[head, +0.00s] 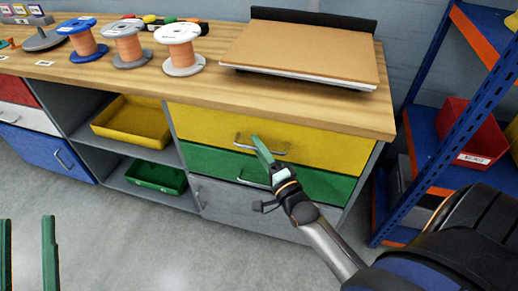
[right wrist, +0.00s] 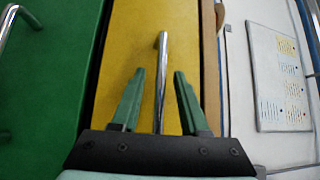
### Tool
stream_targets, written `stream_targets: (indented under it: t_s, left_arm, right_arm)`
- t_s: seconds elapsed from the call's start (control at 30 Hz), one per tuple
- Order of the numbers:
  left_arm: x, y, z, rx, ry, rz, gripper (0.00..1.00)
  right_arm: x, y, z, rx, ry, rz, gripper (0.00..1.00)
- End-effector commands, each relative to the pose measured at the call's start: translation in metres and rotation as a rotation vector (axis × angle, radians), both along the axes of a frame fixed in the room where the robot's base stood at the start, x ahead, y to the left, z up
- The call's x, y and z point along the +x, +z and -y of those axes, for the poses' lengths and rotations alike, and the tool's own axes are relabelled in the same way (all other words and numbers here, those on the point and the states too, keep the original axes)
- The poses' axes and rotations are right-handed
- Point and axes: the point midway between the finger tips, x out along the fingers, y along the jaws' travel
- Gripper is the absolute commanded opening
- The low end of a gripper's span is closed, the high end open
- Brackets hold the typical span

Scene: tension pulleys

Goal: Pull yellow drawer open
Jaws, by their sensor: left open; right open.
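The yellow drawer (head: 330,145) is the top drawer at the right of the workbench, and its front looks flush with the bench. Its silver handle (head: 272,151) shows in the head view beside my right gripper (head: 262,150). In the right wrist view the yellow front (right wrist: 125,45) appears turned on its side. The handle (right wrist: 161,75) lies between the two open green fingers of the right gripper (right wrist: 160,75); I cannot tell whether they touch it. My left gripper (head: 28,220) is open and empty over the floor at the lower left.
Below are a green drawer (head: 325,185) and a grey door (head: 230,200). Wire spools (head: 182,50) and a brown board (head: 300,52) stand on the bench. A blue shelf rack (head: 420,190) with a red bin (head: 470,135) stands at the right. The floor in front is clear.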

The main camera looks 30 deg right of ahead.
Motion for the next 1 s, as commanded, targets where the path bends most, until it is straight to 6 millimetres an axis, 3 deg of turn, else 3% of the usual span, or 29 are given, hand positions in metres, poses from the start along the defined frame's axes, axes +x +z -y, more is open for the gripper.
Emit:
stream_targets:
  t_s: [0.23, 0.6, 1.0]
  left_arm:
    - [-0.0002, 0.0007, 0.0001, 0.000, 0.000, 0.002, 0.47]
    - [-0.0002, 0.0005, 0.0001, 0.001, -0.001, 0.001, 0.47]
    - [0.0000, 0.0001, 0.0001, 0.001, 0.000, 0.000, 0.47]
  right_arm:
    - [0.0003, 0.0001, 0.0000, 0.000, 0.000, 0.000, 0.42]
    - [0.0001, 0.0002, 0.0000, -0.001, 0.000, 0.000, 0.01]
    - [0.0000, 0.0001, -0.0001, -0.001, 0.000, 0.000, 0.00]
